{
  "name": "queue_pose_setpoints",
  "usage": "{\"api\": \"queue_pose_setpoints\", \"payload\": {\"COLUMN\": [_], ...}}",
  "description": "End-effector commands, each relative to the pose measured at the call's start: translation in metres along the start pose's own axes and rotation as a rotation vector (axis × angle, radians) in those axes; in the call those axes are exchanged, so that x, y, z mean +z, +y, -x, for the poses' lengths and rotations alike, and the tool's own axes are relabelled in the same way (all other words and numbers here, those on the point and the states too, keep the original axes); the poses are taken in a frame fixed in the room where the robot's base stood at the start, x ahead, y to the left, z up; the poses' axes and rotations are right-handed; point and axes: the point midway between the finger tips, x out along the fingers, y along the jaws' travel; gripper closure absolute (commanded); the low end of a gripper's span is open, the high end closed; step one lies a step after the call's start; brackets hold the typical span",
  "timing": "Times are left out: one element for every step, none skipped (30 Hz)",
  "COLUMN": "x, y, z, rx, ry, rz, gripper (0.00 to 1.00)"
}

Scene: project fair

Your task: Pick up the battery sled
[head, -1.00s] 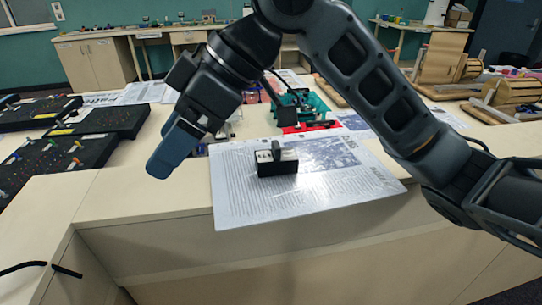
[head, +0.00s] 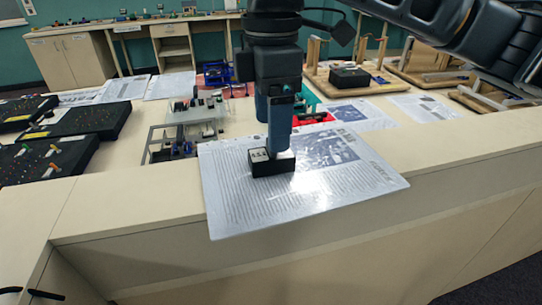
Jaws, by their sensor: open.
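The battery sled (head: 268,169) is a small black block with a white lettered label on its top left. It sits on a printed sheet (head: 235,205) near the front edge of the bench. My gripper (head: 280,147) points straight down over the sled, its lower end at the right part of the sled's top. The jaws are open; one finger hides the other from this side. The sled's upright tab is hidden behind the finger, so I cannot tell whether the jaws touch it.
Black boards with coloured pegs (head: 45,155) lie at the left. A clear-and-grey apparatus (head: 190,120) stands behind the sheet to the left. A red mat (head: 312,119) lies behind the sled, and wooden rigs (head: 350,78) stand farther back. The bench's front left is clear.

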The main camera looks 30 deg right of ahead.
Motion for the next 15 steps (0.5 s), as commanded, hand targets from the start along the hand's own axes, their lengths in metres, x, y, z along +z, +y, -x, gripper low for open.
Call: {"api": "queue_pose_setpoints", "payload": {"x": [0.001, 0.001, 0.0, 0.001, 0.001, 0.0, 0.0, 0.0, 0.0, 0.0, 0.0, 0.0, 0.0, 0.0, 0.0], "y": [0.0, -0.001, -0.001, -0.001, -0.001, -0.001, -0.001, -0.001, -0.001, -0.001, -0.001, -0.001, -0.001, -0.001, -0.001], "z": [-0.005, -0.01, -0.016, -0.021, -0.025, -0.031, -0.034, -0.037, -0.04, -0.042, -0.043, -0.044, -0.044, -0.044, -0.044], "rx": [-0.001, -0.002, -0.002, -0.002, -0.001, -0.002, -0.002, -0.001, 0.0, 0.0, 0.0, 0.001, 0.001, 0.001, 0.001], "ry": [0.0, -0.001, 0.0, -0.001, 0.0, 0.001, 0.0, 0.0, 0.001, 0.001, 0.001, 0.002, 0.002, 0.002, 0.002], "rz": [-0.001, 0.0, 0.0, 0.001, 0.001, 0.001, 0.001, 0.001, 0.001, 0.001, 0.002, 0.002, 0.002, 0.002, 0.002], "gripper": [0.26, 0.26, 0.26, 0.26, 0.26, 0.26, 0.26, 0.26, 0.26, 0.26, 0.26, 0.26, 0.26, 0.26, 0.26]}}
